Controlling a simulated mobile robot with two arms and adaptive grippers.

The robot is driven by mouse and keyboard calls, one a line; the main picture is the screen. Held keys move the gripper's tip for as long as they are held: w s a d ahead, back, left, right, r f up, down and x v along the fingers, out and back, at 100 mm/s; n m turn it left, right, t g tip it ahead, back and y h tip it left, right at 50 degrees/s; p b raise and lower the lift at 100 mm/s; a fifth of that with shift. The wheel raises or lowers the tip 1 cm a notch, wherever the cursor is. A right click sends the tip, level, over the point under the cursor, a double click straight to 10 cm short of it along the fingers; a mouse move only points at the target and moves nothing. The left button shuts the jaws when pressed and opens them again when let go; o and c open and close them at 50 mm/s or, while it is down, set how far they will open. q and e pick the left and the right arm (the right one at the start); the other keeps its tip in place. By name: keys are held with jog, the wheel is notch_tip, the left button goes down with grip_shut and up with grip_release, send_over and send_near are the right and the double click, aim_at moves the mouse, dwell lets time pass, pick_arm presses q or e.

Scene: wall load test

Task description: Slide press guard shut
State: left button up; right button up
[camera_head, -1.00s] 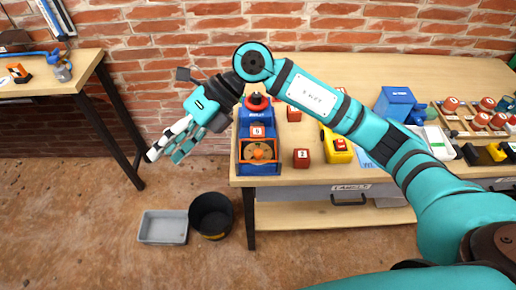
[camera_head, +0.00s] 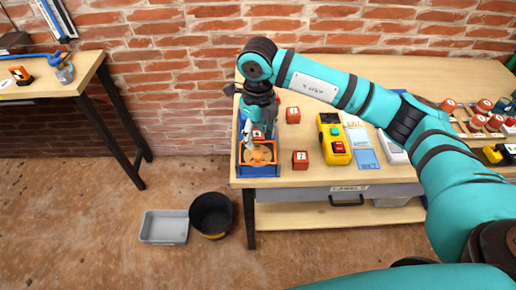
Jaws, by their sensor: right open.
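The blue press (camera_head: 242,168) stands at the left end of the workbench. Its orange guard (camera_head: 272,153) shows at the front of the press, around a tan round plate. My right gripper (camera_head: 254,138) points down over the press, just behind the orange guard. I cannot tell whether a finger touches the guard. My arm and gripper hide the upper and back parts of the press. My left gripper is not in view.
Red numbered blocks (camera_head: 300,160) and a yellow device (camera_head: 334,140) stand right of the press on the workbench (camera_head: 375,178). A black bin (camera_head: 211,214) and a grey tray (camera_head: 164,227) are on the floor. Another table (camera_head: 90,68) stands at left.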

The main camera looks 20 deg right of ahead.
aim_at(258, 154)
notch_tip(258, 154, down, 8)
jog(key=shift+r+p, duration=0.25)
jog(key=shift+p, duration=0.3)
grip_shut()
